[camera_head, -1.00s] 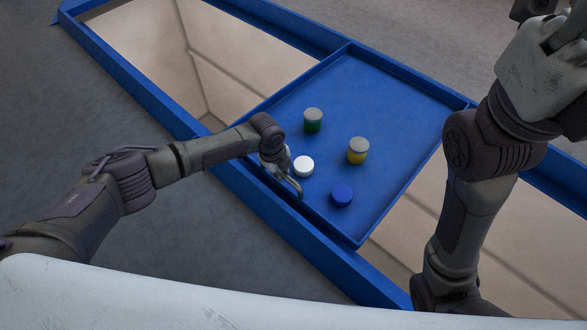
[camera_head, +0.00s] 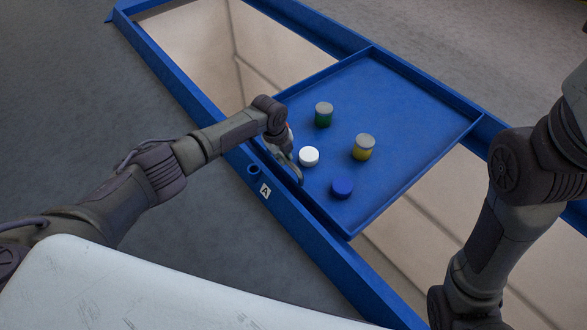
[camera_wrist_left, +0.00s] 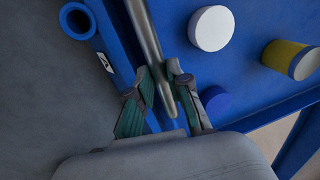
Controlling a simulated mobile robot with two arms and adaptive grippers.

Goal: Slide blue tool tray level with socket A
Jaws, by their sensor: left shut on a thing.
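The blue tool tray (camera_head: 403,95) lies across the long blue frame, with a grey bar handle (camera_wrist_left: 146,35) along its near edge. My left gripper (camera_head: 295,168) is shut on this bar, its pads around it in the left wrist view (camera_wrist_left: 165,95). Socket A is a round hole (camera_head: 253,169) in the near rail, with a white "A" label (camera_head: 265,190) beside it. It shows upper left in the wrist view (camera_wrist_left: 77,20). The socket is near the tray's left end, left of my gripper. The right gripper is out of view.
On the tray stand a green jar (camera_head: 323,117), a yellow jar (camera_head: 363,148), a white disc (camera_head: 309,156) and a blue disc (camera_head: 342,187). The frame (camera_head: 180,85) is open on both sides of the tray. My right arm occupies the right side.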

